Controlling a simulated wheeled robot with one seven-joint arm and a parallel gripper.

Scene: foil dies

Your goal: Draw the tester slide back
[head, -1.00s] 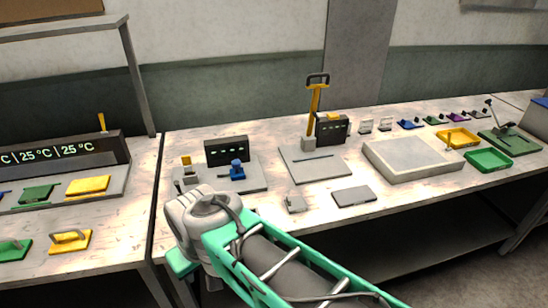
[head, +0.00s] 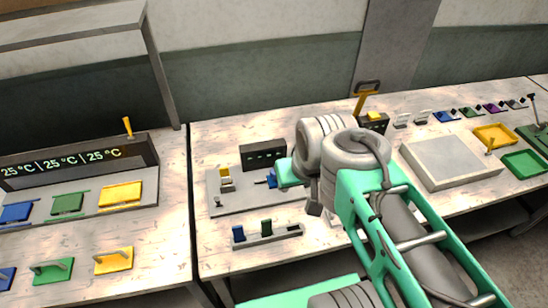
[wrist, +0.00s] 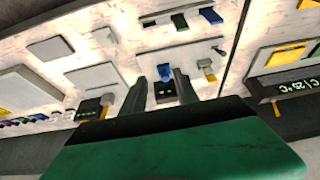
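The tester is a grey base plate (head: 235,201) with a dark display box (head: 263,154) behind it and a yellow-topped post (head: 224,174) at its left. A small blue slide piece (head: 271,180) sits on the plate's right part, partly covered by my arm in the head view. In the wrist view the blue piece (wrist: 165,75) shows between and beyond the two dark fingers of my gripper (wrist: 160,80). The fingers stand apart with nothing held. I cannot tell whether they touch the blue piece. In the head view my arm hides the fingertips.
A grey rail (head: 268,240) with blue and green blocks lies in front of the tester. A yellow-handled press (head: 367,95), a grey slab (head: 452,164) and yellow and green trays (head: 525,163) stand to the right. A temperature panel (head: 80,163) stands on the left bench.

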